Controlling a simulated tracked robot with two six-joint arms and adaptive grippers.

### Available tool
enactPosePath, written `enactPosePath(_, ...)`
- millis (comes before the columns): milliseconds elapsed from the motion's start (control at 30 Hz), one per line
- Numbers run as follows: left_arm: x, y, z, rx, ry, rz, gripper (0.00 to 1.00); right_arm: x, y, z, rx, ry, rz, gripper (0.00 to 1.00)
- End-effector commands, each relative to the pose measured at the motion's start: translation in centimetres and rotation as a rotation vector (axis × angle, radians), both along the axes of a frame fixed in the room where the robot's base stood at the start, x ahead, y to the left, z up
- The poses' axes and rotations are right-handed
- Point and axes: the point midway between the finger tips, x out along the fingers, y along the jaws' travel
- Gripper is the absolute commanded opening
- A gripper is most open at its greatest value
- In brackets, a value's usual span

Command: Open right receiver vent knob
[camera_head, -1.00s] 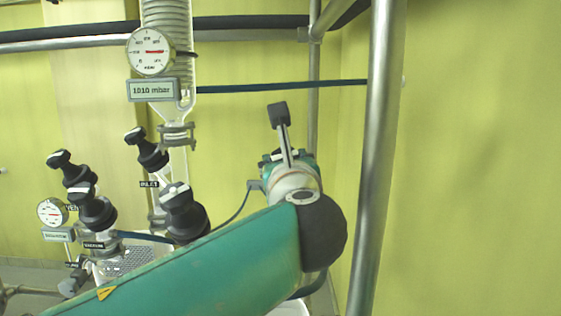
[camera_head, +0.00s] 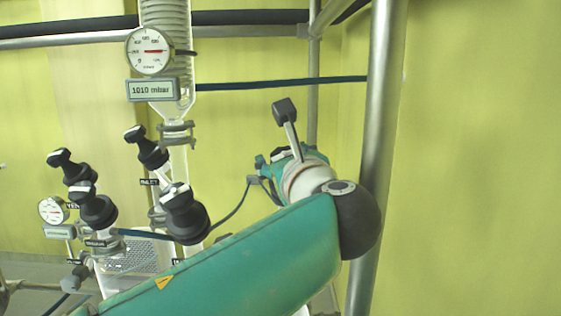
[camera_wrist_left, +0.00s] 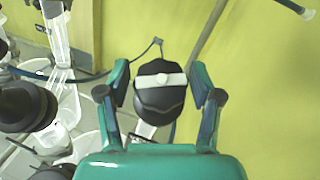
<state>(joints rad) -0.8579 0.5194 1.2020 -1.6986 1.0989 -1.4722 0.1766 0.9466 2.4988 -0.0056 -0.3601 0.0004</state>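In the left wrist view a black knob with a white stripe (camera_wrist_left: 160,92) stands between the fingers of my left gripper (camera_wrist_left: 160,72). The fingers are open, one on each side of the knob, and a gap shows on both sides. In the head view my left gripper (camera_head: 278,157) is small and mostly hidden behind my own wrist, so the knob is not clearly seen there. I cannot read a label on this knob. My right gripper is not in view.
Several black knobs stand at the left, including one with a white-marked top (camera_head: 183,214). A round gauge (camera_head: 149,51) and a 1010 mbar display (camera_head: 152,90) hang above. A steel post (camera_head: 380,150) rises close to my left wrist. Right of it is bare wall.

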Motion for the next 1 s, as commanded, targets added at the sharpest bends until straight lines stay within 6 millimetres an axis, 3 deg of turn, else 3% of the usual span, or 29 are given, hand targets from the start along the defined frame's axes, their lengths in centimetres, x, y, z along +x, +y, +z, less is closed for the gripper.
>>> enactPosePath(467, -0.5, -0.3, -0.4, 0.004, 0.008, -0.002, 0.76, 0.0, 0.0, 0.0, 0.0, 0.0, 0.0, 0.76)
enactPosePath(1000, -7.1, -1.9, -0.1, 0.004, 0.007, -0.003, 0.76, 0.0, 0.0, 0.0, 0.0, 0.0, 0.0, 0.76)
